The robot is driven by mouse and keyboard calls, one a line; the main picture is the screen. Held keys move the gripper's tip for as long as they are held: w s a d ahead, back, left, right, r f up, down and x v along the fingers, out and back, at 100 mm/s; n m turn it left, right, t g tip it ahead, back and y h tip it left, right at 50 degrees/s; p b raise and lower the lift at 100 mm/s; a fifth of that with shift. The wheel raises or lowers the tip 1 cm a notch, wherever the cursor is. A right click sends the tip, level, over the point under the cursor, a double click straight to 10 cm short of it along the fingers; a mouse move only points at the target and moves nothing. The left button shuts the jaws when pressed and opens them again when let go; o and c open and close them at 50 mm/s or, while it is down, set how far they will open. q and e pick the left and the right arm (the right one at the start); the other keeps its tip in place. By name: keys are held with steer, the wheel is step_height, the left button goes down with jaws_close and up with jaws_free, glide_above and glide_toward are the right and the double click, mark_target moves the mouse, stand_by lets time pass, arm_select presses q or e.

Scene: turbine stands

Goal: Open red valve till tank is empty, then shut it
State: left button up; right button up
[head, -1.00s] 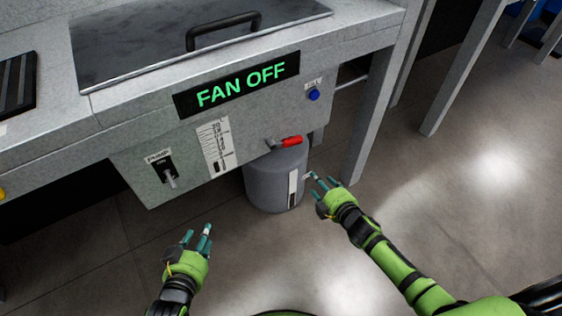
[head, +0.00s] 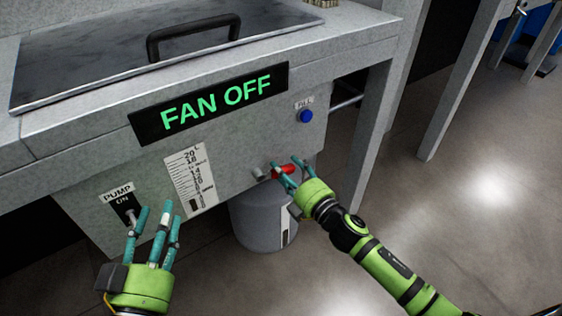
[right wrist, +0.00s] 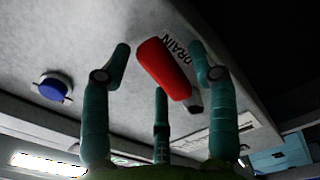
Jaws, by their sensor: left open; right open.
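The red valve handle (head: 283,170) sits on the front panel of the grey stand, partly hidden by my right fingers. In the right wrist view the red handle (right wrist: 164,68) lies between my open fingers, next to a label reading DRAIN. My right gripper (head: 289,168) is open around the handle; I cannot tell whether it touches it. My left gripper (head: 155,222) is open and empty in front of the pump switch (head: 130,214). The tank level gauge (head: 191,179) is a white scale with a dark bar near its bottom. A grey round container (head: 262,220) stands below the valve.
A display (head: 212,103) reads FAN OFF. A blue fill button (head: 306,116) is above and right of the valve. The stand's leg (head: 368,140) rises right of my right gripper. A lid with a black handle (head: 190,37) covers the top. Floor at right is clear.

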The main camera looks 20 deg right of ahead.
steer(key=shift+w+a, duration=0.1)
steer(key=shift+w, duration=0.1)
steer(key=shift+s, duration=0.1)
jaws_close()
